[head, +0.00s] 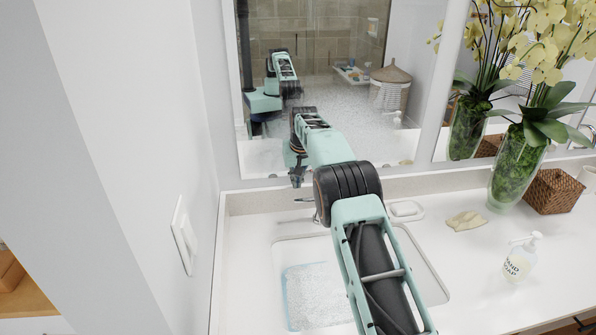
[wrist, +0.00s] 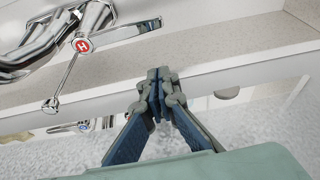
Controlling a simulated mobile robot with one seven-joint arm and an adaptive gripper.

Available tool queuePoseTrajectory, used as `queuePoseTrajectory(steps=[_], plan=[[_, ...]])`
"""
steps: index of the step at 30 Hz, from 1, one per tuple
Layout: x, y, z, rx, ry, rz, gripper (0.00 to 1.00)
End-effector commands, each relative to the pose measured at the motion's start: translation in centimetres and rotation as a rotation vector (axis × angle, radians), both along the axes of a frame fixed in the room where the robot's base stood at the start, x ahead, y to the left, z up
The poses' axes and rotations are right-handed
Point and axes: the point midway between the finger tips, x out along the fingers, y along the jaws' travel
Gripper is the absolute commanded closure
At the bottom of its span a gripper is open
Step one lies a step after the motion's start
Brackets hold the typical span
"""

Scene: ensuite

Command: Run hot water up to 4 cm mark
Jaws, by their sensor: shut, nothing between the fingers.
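The hot tap handle (wrist: 82,46) shows in the wrist view as a chrome lever with a red disc marked H and a ball end. It is left of my gripper (wrist: 157,78) in the picture, with a visible gap between them. My gripper's fingers are shut together and empty. In the head view my gripper (head: 297,180) is small, in front of the mirror above the back of the sink. The chrome tap (head: 296,220) is partly hidden by my arm. The sink (head: 425,262) holds a pale blue-edged patch (head: 312,296); I cannot tell whether it is water. No 4 cm mark is readable.
A mirror (head: 345,85) stands close behind the tap. Right of the sink are a soap dish (head: 406,210), a beige cloth (head: 467,221), a hand soap bottle (head: 521,260), a plant vase (head: 517,170) and a wicker basket (head: 553,192). A wall (head: 130,120) bounds the left.

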Motion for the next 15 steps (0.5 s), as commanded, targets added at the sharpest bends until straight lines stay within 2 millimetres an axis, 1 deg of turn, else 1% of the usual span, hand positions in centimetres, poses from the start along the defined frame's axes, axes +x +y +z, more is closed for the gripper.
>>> queuePoseTrajectory(steps=[1, 3, 15], plan=[[0.2, 0.0, -0.8, 0.0, 0.002, 0.0, 1.0], [-0.1, 0.0, -0.6, 0.001, -0.001, -0.001, 1.0], [-2.4, -0.5, -0.9, 0.002, 0.0, 0.001, 1.0]])
